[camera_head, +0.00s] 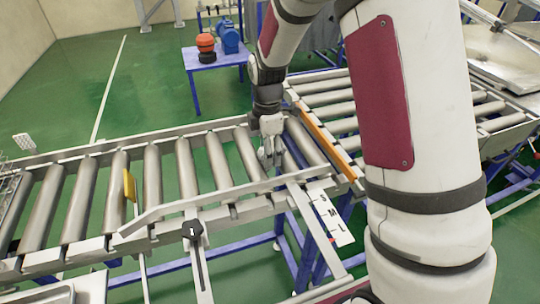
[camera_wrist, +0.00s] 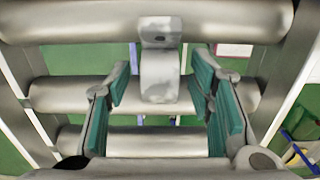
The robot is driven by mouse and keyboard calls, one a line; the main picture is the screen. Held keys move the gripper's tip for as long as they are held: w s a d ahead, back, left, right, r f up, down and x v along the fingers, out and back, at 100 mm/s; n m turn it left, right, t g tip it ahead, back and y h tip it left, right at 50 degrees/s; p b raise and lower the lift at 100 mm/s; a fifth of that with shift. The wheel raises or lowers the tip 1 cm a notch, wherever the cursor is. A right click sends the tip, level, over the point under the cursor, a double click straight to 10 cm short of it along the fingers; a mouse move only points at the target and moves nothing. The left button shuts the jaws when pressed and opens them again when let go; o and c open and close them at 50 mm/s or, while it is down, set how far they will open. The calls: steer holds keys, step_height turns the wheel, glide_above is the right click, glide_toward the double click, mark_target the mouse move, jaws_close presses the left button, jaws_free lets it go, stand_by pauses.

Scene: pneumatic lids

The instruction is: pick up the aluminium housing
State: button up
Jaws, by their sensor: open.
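The aluminium housing (camera_wrist: 160,78) is a small light-grey metal block with a dark hole in its upper face. In the wrist view it is at upper centre, over the rollers. My gripper (camera_wrist: 163,92) is open, with one teal-padded finger to each side of the block. Gaps show between the pads and the block, so I see no contact. In the head view my gripper (camera_head: 268,155) is low over the conveyor's right part, pointing down. There the housing cannot be told apart from the gripper.
The roller conveyor (camera_head: 150,215) has metal side rails and a yellow tab (camera_head: 129,186) on the near side. An orange strip (camera_head: 325,140) borders a second roller section at right. A label plate (camera_head: 332,217) sits at the near edge. A blue table (camera_head: 210,58) stands behind.

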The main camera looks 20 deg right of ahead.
jaws_close()
stand_by(0.3)
